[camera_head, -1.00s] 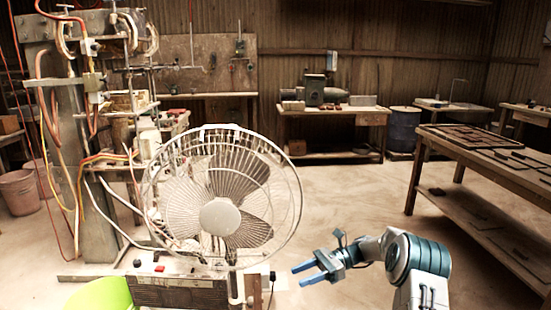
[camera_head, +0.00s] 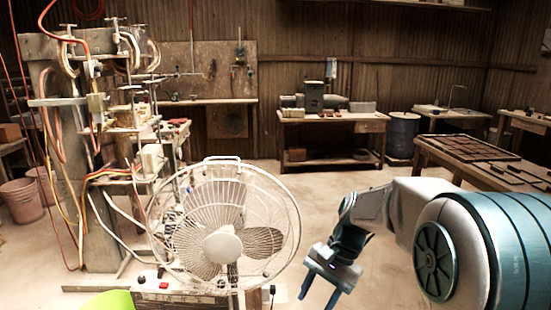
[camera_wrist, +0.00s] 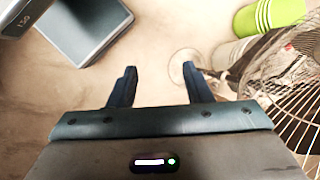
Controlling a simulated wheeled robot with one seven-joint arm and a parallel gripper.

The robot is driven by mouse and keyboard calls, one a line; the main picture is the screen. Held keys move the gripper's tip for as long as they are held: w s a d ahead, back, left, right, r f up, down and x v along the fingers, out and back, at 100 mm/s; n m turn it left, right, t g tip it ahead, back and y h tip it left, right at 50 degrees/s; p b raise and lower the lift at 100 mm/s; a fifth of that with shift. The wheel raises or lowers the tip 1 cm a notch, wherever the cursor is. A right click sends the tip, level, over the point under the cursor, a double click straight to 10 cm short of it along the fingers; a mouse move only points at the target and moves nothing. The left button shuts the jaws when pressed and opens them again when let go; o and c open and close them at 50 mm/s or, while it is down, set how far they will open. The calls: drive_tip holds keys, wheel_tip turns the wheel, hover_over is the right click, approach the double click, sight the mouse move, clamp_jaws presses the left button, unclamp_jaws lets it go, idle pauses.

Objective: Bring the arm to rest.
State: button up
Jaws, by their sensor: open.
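My gripper (camera_head: 322,288) is at the lower middle right of the head view, to the right of the white fan, pointing down. Its two dark blue fingers are apart, with nothing between them. In the wrist view my gripper (camera_wrist: 160,85) is open above the pale floor. My arm comes in from the right side of the head view, large and close to the camera, and hides part of the floor there.
The caged fan (camera_head: 222,243) stands close to the left of my gripper; its wire guard also shows at the right of the wrist view (camera_wrist: 290,75). A workbench (camera_head: 345,118) stands at the back, and a table (camera_head: 440,155) at the right. Clear floor (camera_head: 320,200) lies between.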

drive_tip(key=s+d+r+n+t+h+p, duration=0.2)
drive_tip(key=s+d+r+n+p, duration=0.1)
drive_tip(key=s, duration=0.4)
drive_tip(key=s+d+r+n+t+h+p, duration=0.2)
drive_tip(key=s+d+r+n+t+p, duration=0.1)
drive_tip(key=s+r, duration=0.2)
drive_tip(key=shift+s+n, duration=0.4)
drive_tip(key=shift+s, duration=0.7)
drive_tip(key=shift+c, duration=1)
drive_tip(key=shift+s, duration=0.15)
